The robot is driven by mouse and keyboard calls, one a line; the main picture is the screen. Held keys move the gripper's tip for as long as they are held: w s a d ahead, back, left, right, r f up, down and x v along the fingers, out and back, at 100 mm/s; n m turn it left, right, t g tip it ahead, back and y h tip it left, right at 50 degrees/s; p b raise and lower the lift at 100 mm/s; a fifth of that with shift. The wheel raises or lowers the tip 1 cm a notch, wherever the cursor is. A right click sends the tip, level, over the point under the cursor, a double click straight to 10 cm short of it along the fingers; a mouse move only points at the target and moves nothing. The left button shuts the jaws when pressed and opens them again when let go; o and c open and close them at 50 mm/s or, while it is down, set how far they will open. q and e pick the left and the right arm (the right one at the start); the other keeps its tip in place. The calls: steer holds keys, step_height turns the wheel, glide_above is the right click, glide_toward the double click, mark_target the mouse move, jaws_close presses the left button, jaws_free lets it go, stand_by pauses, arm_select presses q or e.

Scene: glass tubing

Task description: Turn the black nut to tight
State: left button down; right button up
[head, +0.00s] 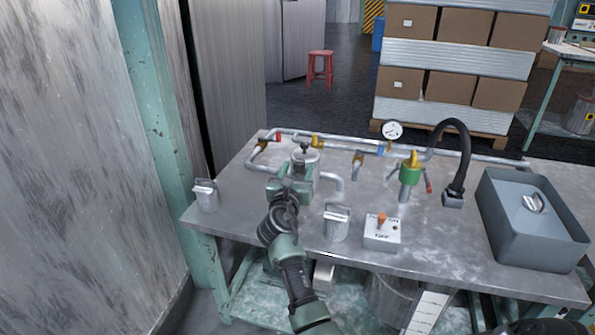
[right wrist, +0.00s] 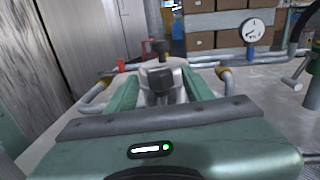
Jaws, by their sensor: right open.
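The black nut (head: 304,148) shows as a small dark piece on top of a silver cylindrical fitting (head: 306,158) at the left rear of the metal table. In the right wrist view the black nut (right wrist: 160,49) stands above the silver fitting (right wrist: 172,74), straight ahead. My right gripper (head: 290,183) is open and in front of the fitting. Its green fingers (right wrist: 161,90) point toward the fitting, one to each side; I cannot tell whether they touch it. The gripper partly hides the fitting's lower part. My left gripper is not in view.
Metal pipes with yellow joints run along the table's back, with a round gauge (head: 392,130). A green-and-yellow valve (head: 410,172), black hose (head: 464,150), orange-switch box (head: 382,232), silver canisters (head: 337,223) and grey bin (head: 532,232) stand on the table (head: 440,238).

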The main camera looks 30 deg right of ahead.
jaws_close()
steer(key=shift+w+a+f+m+g+h+b, duration=0.15)
steer(key=shift+m+g+h+b, duration=0.2)
steer(key=shift+m+g+h, duration=0.45)
steer(key=shift+g+h, duration=0.1)
steer(key=shift+g, duration=0.2)
steer(key=shift+w+a+m+g+h, duration=0.1)
steer(key=shift+m+g+h, duration=0.2)
steer(key=shift+m+g, duration=0.1)
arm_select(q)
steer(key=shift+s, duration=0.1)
arm_select(e)
steer(key=shift+m+g+h, duration=0.3)
steer(key=shift+g, duration=0.2)
jaws_free()
